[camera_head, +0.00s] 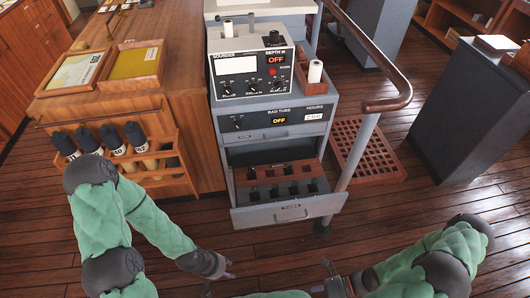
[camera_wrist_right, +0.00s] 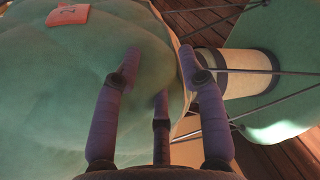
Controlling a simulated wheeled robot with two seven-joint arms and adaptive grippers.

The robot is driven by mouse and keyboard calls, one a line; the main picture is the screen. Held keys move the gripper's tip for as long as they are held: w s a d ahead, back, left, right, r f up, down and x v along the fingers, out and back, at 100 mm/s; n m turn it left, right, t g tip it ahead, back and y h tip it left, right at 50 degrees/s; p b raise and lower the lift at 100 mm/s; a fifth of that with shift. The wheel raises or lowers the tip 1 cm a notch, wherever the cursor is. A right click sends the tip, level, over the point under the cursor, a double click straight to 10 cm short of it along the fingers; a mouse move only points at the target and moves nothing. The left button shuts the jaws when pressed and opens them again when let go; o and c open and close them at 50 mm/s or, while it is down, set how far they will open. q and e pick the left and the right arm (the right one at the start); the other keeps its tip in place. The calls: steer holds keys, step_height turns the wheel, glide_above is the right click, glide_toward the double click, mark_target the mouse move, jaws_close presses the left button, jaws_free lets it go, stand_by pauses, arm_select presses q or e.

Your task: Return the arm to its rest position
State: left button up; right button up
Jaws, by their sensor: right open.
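My left arm comes in from the left in green padding and bends down in front of the cabinet. My left gripper (camera_head: 229,269) hangs low over the floor, a little below the open drawer. Its fingers are small and dark here, and I cannot tell whether they are open or shut. My right arm comes in from the lower right, with its gripper (camera_head: 328,277) near the bottom edge. In the right wrist view the right gripper's fingers (camera_wrist_right: 158,70) are spread apart with nothing held between them. Green padding fills much of that view behind them.
The grey sounder cabinet (camera_head: 281,143) stands ahead with its lower drawer (camera_head: 290,212) pulled out. A curved wooden handrail (camera_head: 390,101) runs at its right. A wooden rack (camera_head: 158,183) with several dark-capped bottles is close to my left arm. A dark cabinet (camera_head: 470,115) stands at right.

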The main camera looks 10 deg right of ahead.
steer(key=w+a+n+h, duration=0.3)
steer(key=w+n+h, duration=0.2)
steer(key=n, duration=0.7)
steer(key=w+a+n+h, duration=0.3)
steer(key=w+n+h, duration=0.2)
steer(key=n, duration=0.8)
steer(key=shift+w+f+t+h, duration=0.3)
steer(key=shift+w, duration=0.9)
